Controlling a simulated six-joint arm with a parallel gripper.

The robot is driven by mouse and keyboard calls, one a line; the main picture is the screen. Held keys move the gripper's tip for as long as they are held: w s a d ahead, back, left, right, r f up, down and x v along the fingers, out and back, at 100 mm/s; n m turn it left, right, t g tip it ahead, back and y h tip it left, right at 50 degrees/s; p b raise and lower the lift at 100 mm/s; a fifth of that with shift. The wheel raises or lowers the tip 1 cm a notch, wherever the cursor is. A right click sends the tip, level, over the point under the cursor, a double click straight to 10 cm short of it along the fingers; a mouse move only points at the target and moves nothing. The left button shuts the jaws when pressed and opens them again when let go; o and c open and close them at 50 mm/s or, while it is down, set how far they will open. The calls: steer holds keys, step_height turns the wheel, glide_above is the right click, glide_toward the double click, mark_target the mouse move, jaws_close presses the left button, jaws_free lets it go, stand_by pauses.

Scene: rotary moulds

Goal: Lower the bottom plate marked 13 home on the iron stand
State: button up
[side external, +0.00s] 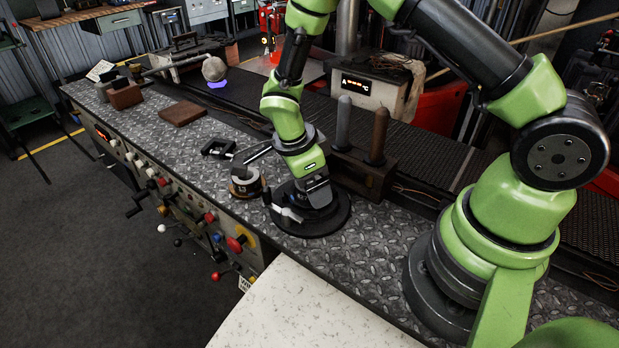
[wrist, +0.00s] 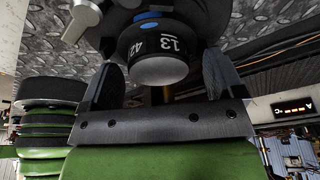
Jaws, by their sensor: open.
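A dark round piece marked 13 (wrist: 165,48), with a smooth grey end, shows between my gripper's fingers in the wrist view; I take it for the bottom plate. My gripper (side external: 314,192) is open and points down over a round black base (side external: 335,218), seemingly the iron stand. In the wrist view, my gripper's fingers (wrist: 162,65) stand on both sides of the marked piece, with gaps visible. A pale lever (side external: 287,214) sticks out at the base, and it also shows in the wrist view (wrist: 80,22). My gripper hides most of the plate in the side view, so its seating cannot be told.
A dark block with two upright pegs (side external: 358,172) is close behind, on the right. A brown slab (side external: 183,113) lies farther left. Bare tread plate (side external: 380,245) lies to the front right.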

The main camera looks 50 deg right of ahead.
steer(key=shift+s+a+f, duration=0.1)
steer(key=shift+s+f, duration=0.05)
steer(key=shift+s, duration=0.05)
steer(key=v, duration=1)
steer(key=shift+w, duration=0.2)
step_height(320, 180, up, 7)
glide_above(296, 187)
stand_by(0.5)
